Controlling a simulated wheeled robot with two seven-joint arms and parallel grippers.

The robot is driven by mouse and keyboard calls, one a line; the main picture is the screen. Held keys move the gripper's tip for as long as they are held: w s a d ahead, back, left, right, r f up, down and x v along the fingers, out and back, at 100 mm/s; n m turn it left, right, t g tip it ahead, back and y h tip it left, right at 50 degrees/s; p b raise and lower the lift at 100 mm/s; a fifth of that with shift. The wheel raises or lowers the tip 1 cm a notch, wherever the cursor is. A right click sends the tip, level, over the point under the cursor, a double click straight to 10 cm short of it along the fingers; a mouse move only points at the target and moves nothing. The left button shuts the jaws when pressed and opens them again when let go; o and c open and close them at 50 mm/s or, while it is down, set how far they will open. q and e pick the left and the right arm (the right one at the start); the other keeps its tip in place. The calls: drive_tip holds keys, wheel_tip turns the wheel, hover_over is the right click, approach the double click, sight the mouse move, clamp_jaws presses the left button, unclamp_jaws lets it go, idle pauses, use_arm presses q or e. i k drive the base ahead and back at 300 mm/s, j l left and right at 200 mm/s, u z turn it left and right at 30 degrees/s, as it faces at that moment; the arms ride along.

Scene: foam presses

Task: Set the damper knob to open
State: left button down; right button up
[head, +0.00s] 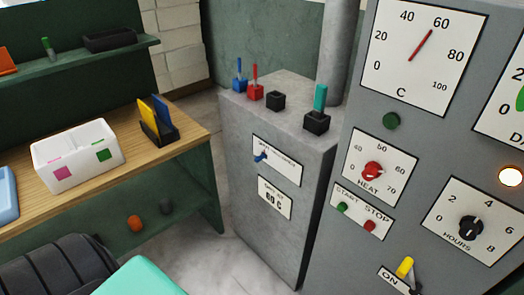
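A white dial plate (496,127) lettered "DA" is cut off by the right edge of the head view, high on the grey cabinet. The marks 0 and 2 show on its left side. A sliver of a green knob (520,98) shows on it. The rest of the knob and the open mark are out of frame, so I cannot tell its setting.
The grey cabinet (345,230) also carries a red heat knob (372,171), a black hours knob (470,227), a yellow switch (405,267) and a lit lamp (511,176). A wooden bench (100,195) with a white box (77,165) stands left.

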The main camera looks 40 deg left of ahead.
sight(259, 158)
drive_tip(key=u, duration=0.95)
